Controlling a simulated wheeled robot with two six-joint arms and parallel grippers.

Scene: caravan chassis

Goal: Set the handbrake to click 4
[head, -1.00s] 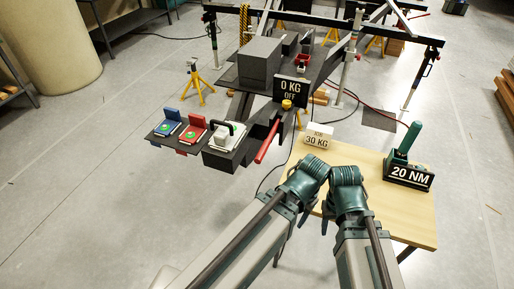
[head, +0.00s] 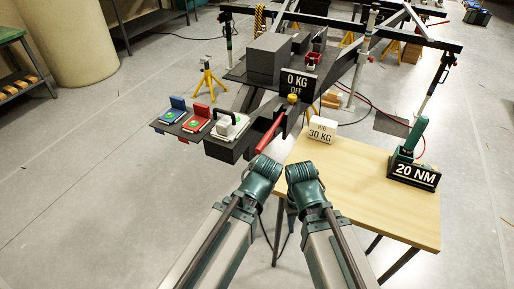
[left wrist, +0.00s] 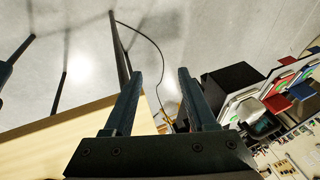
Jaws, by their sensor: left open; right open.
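The handbrake is most likely the red lever (head: 269,135), which slants down toward me from the dark grey chassis drawbar (head: 224,148) in the head view. A black sign (head: 298,83) above it reads 0 KG OFF. My left gripper (left wrist: 159,73) is open in the left wrist view, with nothing between its fingers. In the head view its wrist is just below the lever's near end, apart from it, and its fingers are hidden. My right gripper (head: 291,212) is mostly hidden under its folded wrist, by the table's left edge. I see it holding nothing.
A wooden table (head: 385,205) stands at the right with a white 30 KG block (head: 322,129) and a green-handled 20 NM tool (head: 412,160). Blue (head: 177,107) and red (head: 199,117) hinged pieces sit on a shelf left of the drawbar. Floor at left is clear.

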